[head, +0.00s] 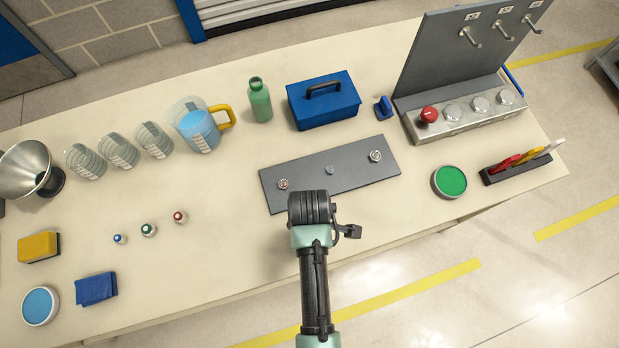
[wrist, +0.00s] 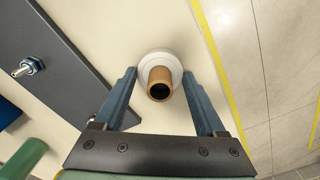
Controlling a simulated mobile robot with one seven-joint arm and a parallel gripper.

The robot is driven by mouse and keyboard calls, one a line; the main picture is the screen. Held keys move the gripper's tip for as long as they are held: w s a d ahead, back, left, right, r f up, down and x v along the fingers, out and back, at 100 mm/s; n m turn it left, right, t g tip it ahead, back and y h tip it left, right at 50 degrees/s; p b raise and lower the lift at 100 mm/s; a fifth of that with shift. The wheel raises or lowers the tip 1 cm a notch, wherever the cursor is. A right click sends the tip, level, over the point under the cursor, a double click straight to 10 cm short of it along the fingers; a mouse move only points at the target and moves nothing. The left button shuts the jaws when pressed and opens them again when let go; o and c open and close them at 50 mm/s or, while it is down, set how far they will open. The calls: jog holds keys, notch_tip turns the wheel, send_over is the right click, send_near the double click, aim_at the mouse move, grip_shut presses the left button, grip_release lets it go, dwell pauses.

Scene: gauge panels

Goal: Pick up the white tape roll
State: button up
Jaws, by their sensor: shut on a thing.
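The white tape roll (wrist: 158,57) shows in the wrist view between my two blue fingers, its brown cardboard core facing the camera. My gripper (wrist: 160,74) is shut on it, one finger at each side. The table's pale surface lies behind the roll; I cannot tell whether the roll touches it. In the head view my arm stands over the table's front part, just in front of the dark grey plate, and hides the roll and the fingers.
The dark grey plate (head: 330,169) with bolts lies just behind my arm. A green round tin (head: 449,181) is to the right, near a rack of tools (head: 520,163). A blue toolbox (head: 323,102) and green bottle (head: 260,101) stand farther back. Small capped vials (head: 148,230) stand left.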

notch_tip(320, 180, up, 10)
dwell(0.7)
